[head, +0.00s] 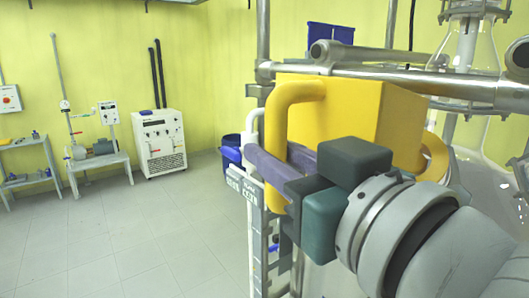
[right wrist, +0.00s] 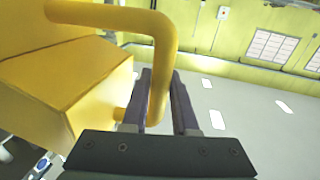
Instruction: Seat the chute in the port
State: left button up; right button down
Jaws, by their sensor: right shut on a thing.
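The chute is a yellow box (head: 350,112) with a thick bent-tube handle, held up in front of the reactor frame in the head view. It also shows at the left of the right wrist view (right wrist: 75,85). My right gripper (head: 278,160) is shut on the handle, its purple fingers on either side of the tube. In the right wrist view the handle (right wrist: 163,45) passes between the fingers. The glass reactor vessel (head: 474,48) stands behind, at the right. I cannot make out the port; the chute and my arm cover part of that area. My left gripper is not in view.
A metal frame with a horizontal rail (head: 440,88) and uprights stands close around the chute. A blue bin (head: 231,150) is behind it on the floor. A white cabinet (head: 160,142) and small tables stand along the far wall. The floor at left is clear.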

jog(key=shift+w+d+f, duration=0.3)
jog(key=shift+d, duration=0.1)
jog(key=shift+f+b, duration=0.1)
jog(key=shift+b, duration=0.2)
jog(key=shift+w+d+f, duration=0.15)
jog(key=shift+d, duration=0.05)
jog(key=shift+w+d+f+b, duration=0.5)
jog(key=shift+d+f+b, duration=0.15)
jog(key=shift+d, duration=0.05)
dwell(0.3)
jog(key=c, duration=0.8)
grip_release()
jog(key=shift+c, duration=0.2)
jog(key=shift+f, duration=0.1)
jog(key=shift+s+d+f+p, duration=0.2)
jog(key=shift+s+d, duration=0.2)
jog(key=shift+s, duration=0.25)
jog(key=shift+s+d+f+p, duration=0.2)
jog(key=shift+s+d, duration=0.2)
jog(key=shift+s, duration=0.2)
